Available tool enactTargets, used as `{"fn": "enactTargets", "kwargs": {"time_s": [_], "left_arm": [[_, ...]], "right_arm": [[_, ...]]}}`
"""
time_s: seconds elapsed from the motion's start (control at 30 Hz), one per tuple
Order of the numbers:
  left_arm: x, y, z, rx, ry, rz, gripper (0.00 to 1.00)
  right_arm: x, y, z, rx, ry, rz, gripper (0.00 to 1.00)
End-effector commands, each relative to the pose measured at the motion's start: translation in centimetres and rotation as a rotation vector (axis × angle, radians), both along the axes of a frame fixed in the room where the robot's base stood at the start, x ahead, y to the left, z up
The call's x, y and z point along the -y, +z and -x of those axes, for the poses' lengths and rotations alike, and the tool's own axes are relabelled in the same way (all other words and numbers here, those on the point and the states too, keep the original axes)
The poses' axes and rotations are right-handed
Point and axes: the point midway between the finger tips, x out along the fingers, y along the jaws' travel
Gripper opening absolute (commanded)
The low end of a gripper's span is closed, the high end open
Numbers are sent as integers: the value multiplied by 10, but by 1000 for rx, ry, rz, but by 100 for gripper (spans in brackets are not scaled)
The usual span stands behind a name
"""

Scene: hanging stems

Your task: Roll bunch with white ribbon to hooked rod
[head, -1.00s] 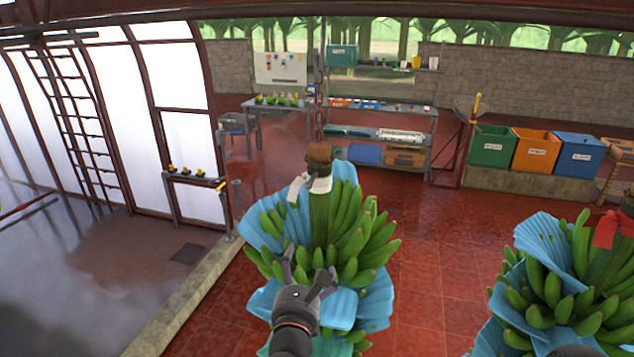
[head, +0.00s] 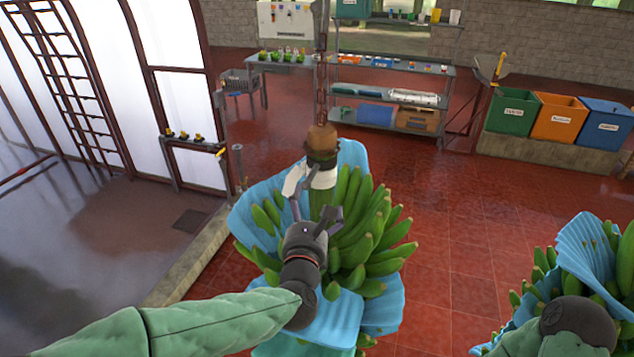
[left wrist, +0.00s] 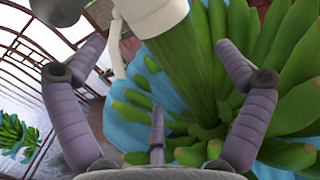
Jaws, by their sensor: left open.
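The banana bunch (head: 375,235) with the white ribbon (head: 322,178) hangs from a chain in the middle of the head view, partly wrapped in blue sheeting. The ribbon is tied around its stem, just under the brown top. My left gripper (head: 318,212) is open in front of the bunch, just below the ribbon. In the left wrist view the green stem (left wrist: 190,75) and the white ribbon (left wrist: 152,14) show beyond and between the open fingers (left wrist: 155,85). I cannot pick out the hooked rod with certainty. My right gripper is not in view.
A second bunch with blue sheeting (head: 585,250) hangs at the right edge, partly behind my right arm. A shelf unit (head: 395,98) and green, orange and blue bins (head: 560,118) stand at the back. Red floor between is clear. A low kerb (head: 190,262) runs at left.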

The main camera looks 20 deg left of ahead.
Motion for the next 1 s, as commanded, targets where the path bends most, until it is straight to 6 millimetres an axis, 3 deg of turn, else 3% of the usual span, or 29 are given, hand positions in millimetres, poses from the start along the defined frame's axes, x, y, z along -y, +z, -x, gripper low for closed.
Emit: {"fn": "enactTargets", "kwargs": {"time_s": [0.3, 0.5, 0.97, 1.0], "left_arm": [[-9, 0, -52, -3, 2, -1, 100], [-12, 0, -73, -2, 1, 0, 100], [-14, 0, -82, 0, 0, 1, 100], [-14, 0, -82, 0, 0, 1, 92]], "right_arm": [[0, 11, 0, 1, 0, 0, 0], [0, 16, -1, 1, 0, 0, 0], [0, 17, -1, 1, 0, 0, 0], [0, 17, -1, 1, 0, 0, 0]]}}
